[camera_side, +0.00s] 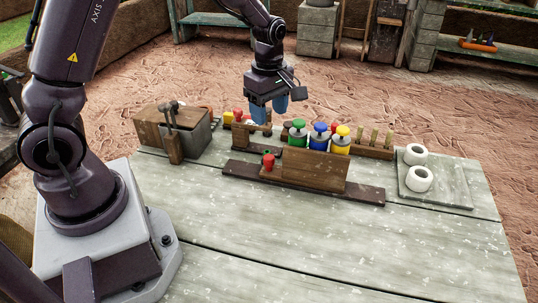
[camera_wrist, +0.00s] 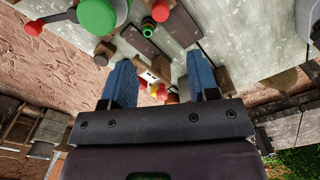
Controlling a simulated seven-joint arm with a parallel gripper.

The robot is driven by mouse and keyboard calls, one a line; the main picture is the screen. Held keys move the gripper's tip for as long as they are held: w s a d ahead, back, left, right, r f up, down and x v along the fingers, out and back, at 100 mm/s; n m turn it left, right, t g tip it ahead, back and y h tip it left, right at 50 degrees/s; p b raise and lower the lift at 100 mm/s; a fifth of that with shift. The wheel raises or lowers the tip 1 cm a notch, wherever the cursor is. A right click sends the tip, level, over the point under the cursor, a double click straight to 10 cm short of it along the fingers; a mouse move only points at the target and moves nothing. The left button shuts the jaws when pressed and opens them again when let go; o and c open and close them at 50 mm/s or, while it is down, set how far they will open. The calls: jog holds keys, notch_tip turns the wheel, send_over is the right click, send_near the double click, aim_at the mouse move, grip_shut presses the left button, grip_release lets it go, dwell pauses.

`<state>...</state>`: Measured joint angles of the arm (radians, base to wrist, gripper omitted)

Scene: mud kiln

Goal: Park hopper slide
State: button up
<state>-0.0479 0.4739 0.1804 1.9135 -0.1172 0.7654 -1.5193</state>
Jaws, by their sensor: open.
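My gripper (camera_side: 268,106) hangs over the back of the table, with its two blue fingers apart and nothing between them. In the wrist view the open fingers (camera_wrist: 161,84) frame small red and yellow pieces (camera_wrist: 160,92) below. I cannot tell for sure which part is the hopper slide. A long dark wooden base (camera_side: 340,192) bears an upright wooden panel (camera_side: 314,171). A block with a red knob (camera_side: 268,162) stands at that panel's left end, with a green ring (camera_side: 268,152) behind it. The ring also shows in the wrist view (camera_wrist: 148,30).
A wooden box with a grey metal bin (camera_side: 196,138) stands left. A grey slab (camera_side: 447,186) with two white rings (camera_side: 419,179) lies right. The table front (camera_side: 300,250) is clear.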

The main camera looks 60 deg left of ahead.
aim_at(269, 156)
jog(key=shift+n, duration=0.5)
notch_tip(269, 156, down, 13)
